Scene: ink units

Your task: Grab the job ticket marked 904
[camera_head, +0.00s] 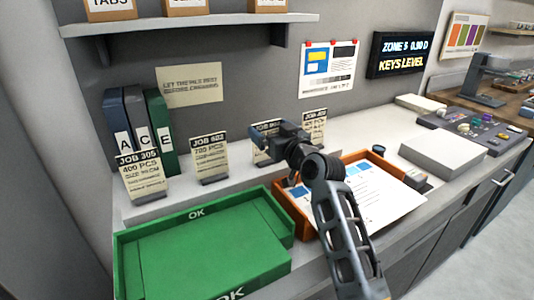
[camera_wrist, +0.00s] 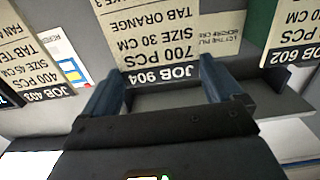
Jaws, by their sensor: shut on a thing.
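The job ticket marked 904 (camera_wrist: 160,38) shows upside down in the wrist view, a cream card with a dark header. My gripper (camera_wrist: 160,80) is shut on this ticket, with one finger at each side of its header. In the head view, my gripper (camera_head: 272,148) is at the shelf, and the ticket (camera_head: 264,130) is partly hidden behind it. The ticket marked 602 (camera_head: 209,160) stands to the left, and it also shows at the right of the wrist view (camera_wrist: 296,25). The ticket marked 403 (camera_wrist: 38,65) is on the other side, behind my gripper in the head view (camera_head: 316,122).
The ticket marked 305 (camera_head: 143,180) stands at the far left by several binders (camera_head: 158,125). A green OK tray (camera_head: 200,255) and an orange tray (camera_head: 283,208) with papers lie in front of the shelf. A pale block (camera_head: 442,152) sits to the right.

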